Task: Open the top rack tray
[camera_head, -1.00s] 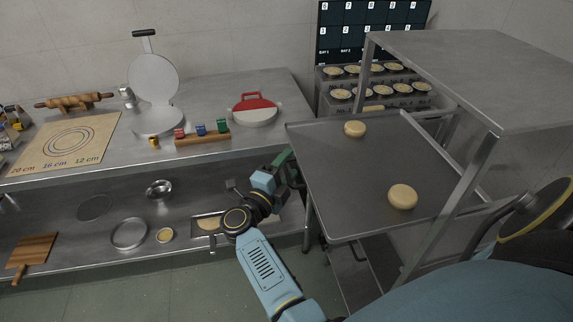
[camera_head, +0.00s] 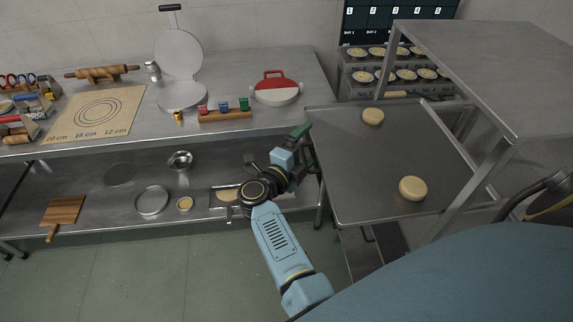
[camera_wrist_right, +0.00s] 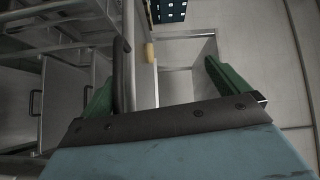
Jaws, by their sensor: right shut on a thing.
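The top rack tray (camera_head: 370,165) is a flat grey metal sheet. It sticks out to the left from under the rack's top plate and carries two pale round dough pieces, one at the back (camera_head: 372,116) and one nearer the front (camera_head: 413,188). My right gripper (camera_head: 304,143) is at the tray's left edge, shut on it; the exact grip is hard to see. In the right wrist view a dark upright bar (camera_wrist_right: 122,75) shows beside the left green finger of my right gripper (camera_wrist_right: 165,85). My left gripper is not in view.
The metal rack (camera_head: 500,70) stands at right, its post in front of the tray. Tiled floor (camera_head: 170,275) is clear in front.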

